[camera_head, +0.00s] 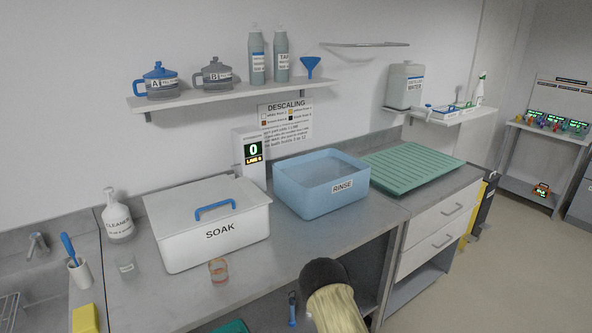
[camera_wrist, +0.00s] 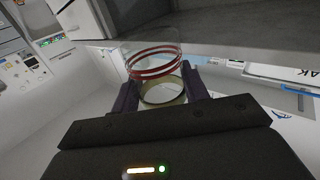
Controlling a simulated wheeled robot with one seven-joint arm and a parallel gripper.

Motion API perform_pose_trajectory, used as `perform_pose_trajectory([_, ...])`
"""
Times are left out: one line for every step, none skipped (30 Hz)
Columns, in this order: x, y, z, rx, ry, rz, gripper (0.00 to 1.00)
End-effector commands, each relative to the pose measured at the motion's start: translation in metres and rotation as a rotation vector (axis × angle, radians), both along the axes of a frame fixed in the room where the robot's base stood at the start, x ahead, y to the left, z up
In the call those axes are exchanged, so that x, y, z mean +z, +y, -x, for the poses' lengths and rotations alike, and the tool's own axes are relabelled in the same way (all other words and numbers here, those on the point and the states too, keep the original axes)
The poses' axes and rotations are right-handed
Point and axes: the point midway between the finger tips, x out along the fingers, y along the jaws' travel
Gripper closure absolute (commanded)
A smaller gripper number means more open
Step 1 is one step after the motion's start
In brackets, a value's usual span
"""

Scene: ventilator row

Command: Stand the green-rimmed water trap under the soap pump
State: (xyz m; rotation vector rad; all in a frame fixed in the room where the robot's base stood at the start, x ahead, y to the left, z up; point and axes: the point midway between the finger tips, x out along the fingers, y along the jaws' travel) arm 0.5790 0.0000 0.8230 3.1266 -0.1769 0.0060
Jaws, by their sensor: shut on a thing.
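My gripper (camera_wrist: 160,88) is shut on a clear round water trap (camera_wrist: 152,62) in the wrist view. Two red bands circle it, and a dark olive ring shows at its lower end in that picture. I see no plain green rim on it. The head view hides the gripper's fingers and this trap behind my arm. A white bottle labelled CLEANER (camera_head: 118,222), with a narrow top, stands at the counter's left; it may be the soap pump. A small clear cup (camera_head: 127,268) stands in front of it. Another clear cup with orange-red rings (camera_head: 218,270) stands near the counter's front.
The lidded white SOAK tub (camera_head: 165,240) fills the counter's middle left. The blue RINSE tub (camera_head: 320,200) and a green ribbed mat (camera_head: 412,167) lie to the right. A sink with a tap (camera_head: 37,243) and a yellow sponge (camera_head: 85,319) are at left.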

Motion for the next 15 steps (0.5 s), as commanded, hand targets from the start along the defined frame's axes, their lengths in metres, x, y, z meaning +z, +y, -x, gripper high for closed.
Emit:
perform_pose_trajectory([0.0107,-0.0021,-0.0005,0.016,0.001,0.001,0.81])
perform_pose_trajectory([0.0114,-0.0022,-0.0007,0.027,0.002,0.0,0.81])
perform_pose_trajectory([0.0124,-0.0021,-0.0009,0.042,0.003,-0.001,0.81])
perform_pose_trajectory([0.0129,-0.0016,-0.0012,0.054,0.003,-0.002,0.81])
perform_pose_trajectory([0.013,-0.0011,-0.0011,0.065,0.004,-0.003,0.81])
perform_pose_trajectory([0.0135,-0.0006,-0.0012,0.078,0.004,-0.005,0.81])
perform_pose_trajectory([0.0134,0.0004,-0.0011,0.088,0.004,-0.006,0.81])
perform_pose_trajectory([0.0131,0.0013,-0.0011,0.096,0.004,-0.007,0.81])
perform_pose_trajectory([0.0127,0.0022,-0.0011,0.105,0.004,-0.008,0.81])
perform_pose_trajectory([0.0122,0.0029,-0.0011,0.11,0.004,-0.009,0.81])
perform_pose_trajectory([0.0117,0.0032,-0.001,0.115,0.004,-0.009,0.81])
perform_pose_trajectory([0.0108,0.0033,-0.0009,0.118,0.005,-0.009,0.81])
perform_pose_trajectory([0.0102,0.0032,-0.0008,0.118,0.005,-0.01,0.81])
perform_pose_trajectory([0.0097,0.003,-0.0009,0.119,0.005,-0.01,0.81])
perform_pose_trajectory([0.0092,0.0027,-0.0009,0.118,0.005,-0.01,0.81])
